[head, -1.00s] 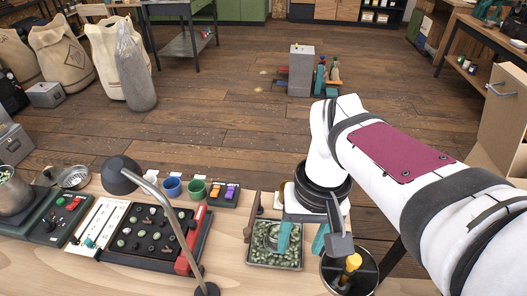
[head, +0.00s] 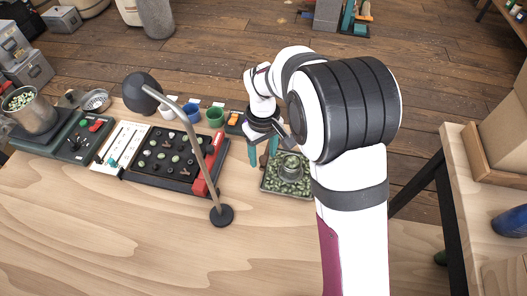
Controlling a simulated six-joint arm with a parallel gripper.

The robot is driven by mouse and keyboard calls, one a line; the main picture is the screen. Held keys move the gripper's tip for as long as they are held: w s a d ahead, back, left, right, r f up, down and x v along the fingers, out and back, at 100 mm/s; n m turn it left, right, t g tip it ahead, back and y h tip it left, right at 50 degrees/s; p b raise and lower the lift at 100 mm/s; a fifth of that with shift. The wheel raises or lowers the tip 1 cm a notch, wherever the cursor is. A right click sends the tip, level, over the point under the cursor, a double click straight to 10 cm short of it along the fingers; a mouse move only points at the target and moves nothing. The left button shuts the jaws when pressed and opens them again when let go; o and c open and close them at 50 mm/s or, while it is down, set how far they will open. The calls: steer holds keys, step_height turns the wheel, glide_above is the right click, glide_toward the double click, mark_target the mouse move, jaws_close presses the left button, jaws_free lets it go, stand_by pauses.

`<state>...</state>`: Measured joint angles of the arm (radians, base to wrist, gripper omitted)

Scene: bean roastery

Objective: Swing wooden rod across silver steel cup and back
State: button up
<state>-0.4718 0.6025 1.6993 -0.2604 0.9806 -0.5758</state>
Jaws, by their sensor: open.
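A silver steel cup (head: 290,167) stands in a tray of green beans (head: 268,190) near the table's far edge, and beans show at its top. My gripper (head: 263,153) is open, its two teal fingers pointing down just left of the cup and over the tray's left edge. I see nothing held between the fingers. I cannot make out the wooden rod now; the gripper and my arm cover part of that area.
A desk lamp (head: 222,214) stands left of the tray. A black sorting board (head: 170,160), blue and green cups (head: 215,117) and a steel pot of beans (head: 33,112) are further left. The front of the table is bare. A side table (head: 470,225) is at right.

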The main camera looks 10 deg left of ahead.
steer(key=shift+f, duration=0.35)
jaws_close()
stand_by(1.2)
